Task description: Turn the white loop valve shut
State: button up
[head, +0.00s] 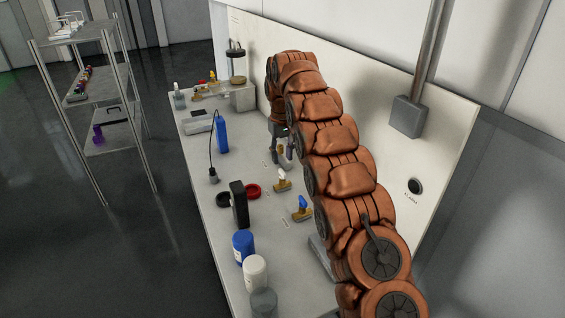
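My copper-coloured arm reaches from the lower right to the far part of the bench. My gripper (281,158) points down there, low over the bench top near the back panel. A small pale piece (287,164) and a bit of brass show right at its fingers. This may be the white loop valve, but the gripper and arm cover most of it. I cannot tell how its handle is turned or whether the fingers touch it. The finger gap is too small to read.
The bench (205,185) holds a black upright block (239,204), a red ring (253,190), a blue bottle (222,134), a blue jar (243,246) and a white jar (255,271). More small fittings lie at the far end. A wire shelf (92,38) stands left across open floor.

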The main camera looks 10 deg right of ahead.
jog(key=shift+r, duration=0.8)
jog(key=shift+s+r, duration=0.1)
jog(key=shift+s+r, duration=0.25)
jog(key=s+r+m+p, duration=0.1)
jog(key=s+r, duration=0.2)
jog(key=s, duration=0.4)
jog(key=s+d+r+g+p, duration=0.1)
jog(key=s+r, duration=0.2)
jog(key=s, duration=0.4)
jog(key=s+r+m+p, duration=0.1)
jog(key=s+r, duration=0.2)
jog(key=s, duration=0.5)
jog(key=s+f+p, duration=0.1)
jog(key=s+f, duration=0.2)
jog(key=s, duration=1.2)
jog(key=s+f, duration=0.3)
jog(key=s, duration=1.2)
jog(key=shift+a+g+p, duration=0.4)
jog(key=shift+a, duration=0.05)
jog(key=shift+s, duration=0.1)
